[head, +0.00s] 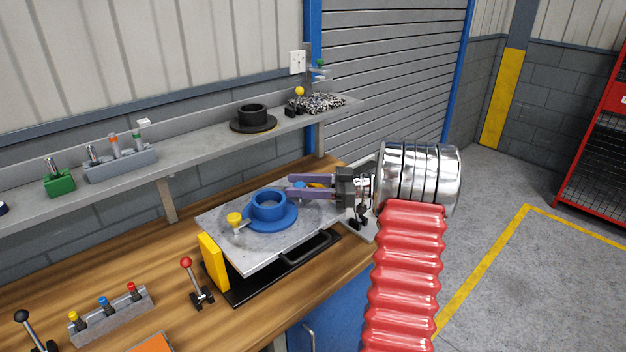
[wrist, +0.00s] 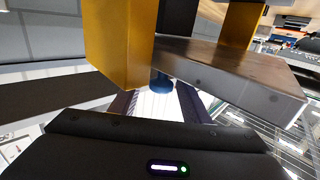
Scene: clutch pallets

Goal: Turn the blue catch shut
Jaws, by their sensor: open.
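A grey pallet plate (head: 278,240) on the bench carries a blue flanged ring (head: 270,213). A yellow-knobbed catch (head: 235,218) stands at its left end. The blue catch (head: 315,185) shows only as a small blue patch at the plate's far right, partly hidden by my gripper (head: 292,186). My gripper is open, its two fingers reaching left over that end of the plate, one either side of the blue patch. In the wrist view the blue knob (wrist: 161,82) appears between the fingertips; I cannot tell if they touch it. The catch's lever is hidden.
Yellow blocks (head: 213,262) stand at the plate's ends, and a black handle (head: 306,247) runs along its front. A red-knobbed lever (head: 192,279) stands on the bench in front. A shelf (head: 185,148) with a black ring (head: 253,118) runs behind.

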